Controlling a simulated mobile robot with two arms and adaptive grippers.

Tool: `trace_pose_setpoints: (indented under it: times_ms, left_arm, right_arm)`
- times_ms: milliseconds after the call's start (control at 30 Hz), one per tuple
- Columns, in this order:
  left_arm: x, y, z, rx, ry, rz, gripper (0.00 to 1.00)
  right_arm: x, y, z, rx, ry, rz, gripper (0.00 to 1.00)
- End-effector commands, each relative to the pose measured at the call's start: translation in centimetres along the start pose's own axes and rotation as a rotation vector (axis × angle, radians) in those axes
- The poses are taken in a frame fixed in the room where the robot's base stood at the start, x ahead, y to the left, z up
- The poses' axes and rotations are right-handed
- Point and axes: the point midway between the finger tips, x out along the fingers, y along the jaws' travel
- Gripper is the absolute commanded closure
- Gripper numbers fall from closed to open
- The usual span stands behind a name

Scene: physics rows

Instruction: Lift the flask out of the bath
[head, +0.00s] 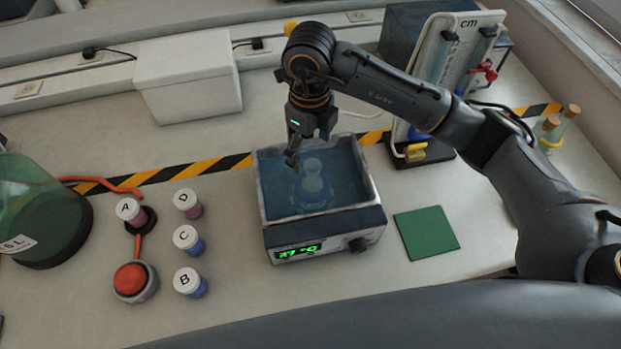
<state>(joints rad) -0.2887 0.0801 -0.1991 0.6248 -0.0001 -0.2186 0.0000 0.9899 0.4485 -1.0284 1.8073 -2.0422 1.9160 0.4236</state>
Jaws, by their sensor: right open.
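The flask (313,182) stands upright in the water bath (323,232), its neck pointing up and its lower part in the blue water. The bath is a grey box with a green lit display and a knob on its front. My right gripper (293,163) is open over the back left part of the bath, just left of the flask's neck. I cannot tell from this view how high it is or whether it touches the flask. My left gripper is not in view.
A green square mat (426,233) lies right of the bath. Lidded jars (187,240) and a red button (131,282) stand to the left, near a large green bottle (39,216). A white box (188,80) and a stand with tubes (452,80) are behind.

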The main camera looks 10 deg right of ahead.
Motion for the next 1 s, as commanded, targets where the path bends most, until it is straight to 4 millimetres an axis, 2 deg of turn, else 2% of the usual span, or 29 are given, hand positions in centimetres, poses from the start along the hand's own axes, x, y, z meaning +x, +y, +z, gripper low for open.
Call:
trace_pose_setpoints:
  times_ms: [100,267,467,667,800,1000]
  left_arm:
    - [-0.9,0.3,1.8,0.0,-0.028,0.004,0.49]
    - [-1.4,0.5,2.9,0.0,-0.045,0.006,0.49]
    - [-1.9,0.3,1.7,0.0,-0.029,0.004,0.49]
    - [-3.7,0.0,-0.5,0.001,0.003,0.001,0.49]
    - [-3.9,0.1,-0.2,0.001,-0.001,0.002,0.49]
    - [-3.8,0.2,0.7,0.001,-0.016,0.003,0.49]
  right_arm:
    - [2.3,0.0,-0.1,0.002,0.004,0.004,0.18]
    - [4.8,0.0,0.0,0.002,0.002,0.003,0.18]
    - [6.0,0.0,-0.1,0.002,0.002,0.003,0.18]
    - [8.8,0.1,-0.6,0.002,0.004,0.003,0.18]
    - [10.5,0.0,-0.5,0.002,0.0,0.001,0.18]
    - [10.9,0.0,-0.5,0.0,-0.001,0.0,0.18]
